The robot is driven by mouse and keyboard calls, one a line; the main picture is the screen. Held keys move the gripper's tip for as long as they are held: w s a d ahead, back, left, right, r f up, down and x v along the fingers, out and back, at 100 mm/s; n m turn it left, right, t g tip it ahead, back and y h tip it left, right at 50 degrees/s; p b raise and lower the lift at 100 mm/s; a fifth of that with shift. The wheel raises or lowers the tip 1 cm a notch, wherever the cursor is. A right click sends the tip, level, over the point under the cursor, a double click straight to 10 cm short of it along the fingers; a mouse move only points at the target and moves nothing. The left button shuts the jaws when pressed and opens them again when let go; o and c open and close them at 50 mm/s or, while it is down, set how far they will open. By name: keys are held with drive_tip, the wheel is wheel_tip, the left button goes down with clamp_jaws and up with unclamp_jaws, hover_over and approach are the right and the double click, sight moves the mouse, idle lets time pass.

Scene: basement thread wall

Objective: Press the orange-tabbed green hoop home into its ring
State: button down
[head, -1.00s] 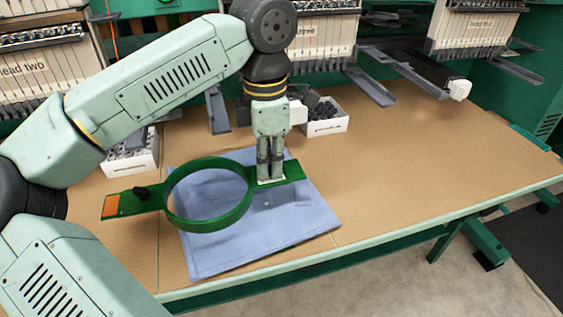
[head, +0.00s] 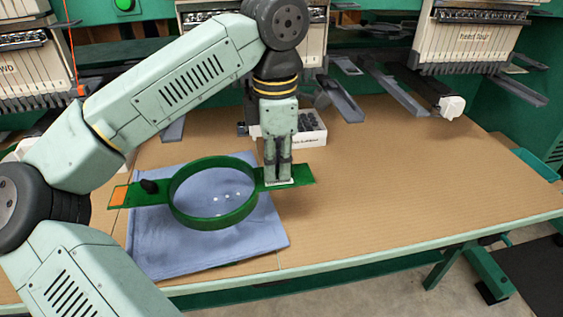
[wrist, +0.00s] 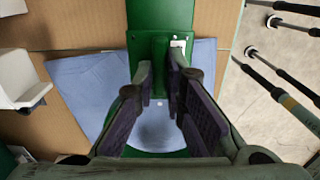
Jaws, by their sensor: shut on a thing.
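The green hoop (head: 176,209) is a round band with a flat arm on each side. Its left arm carries the orange tab (head: 119,195) and a dark knob (head: 149,186). My gripper (head: 278,181) is shut on the right arm and holds the hoop roughly level over the blue cloth (head: 160,254). The wrist view shows the fingers (wrist: 160,78) on a green clamp block, with the cloth (wrist: 90,85) beyond. Pale dots show on the cloth through the hoop. I cannot tell the gap between hoop and cloth. No separate ring is visible; the cloth may hide it.
A white bin (head: 308,132) of dark parts stands behind my gripper. Embroidery heads (head: 470,36) and grey arms (head: 392,88) line the back. The brown tabletop (head: 400,180) is clear on the right, to its green front edge.

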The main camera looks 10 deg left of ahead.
sight(276, 207)
drive_tip(key=shift+f+b, duration=1.3)
drive_tip(key=shift+f, duration=0.7)
drive_tip(key=shift+f+b, duration=0.55)
drive_tip(key=shift+f, duration=0.15)
drive_tip(key=shift+f+b, duration=1.3)
drive_tip(key=shift+b, duration=0.15)
idle(1.0)
drive_tip(key=c, duration=1.6)
unclamp_jaws()
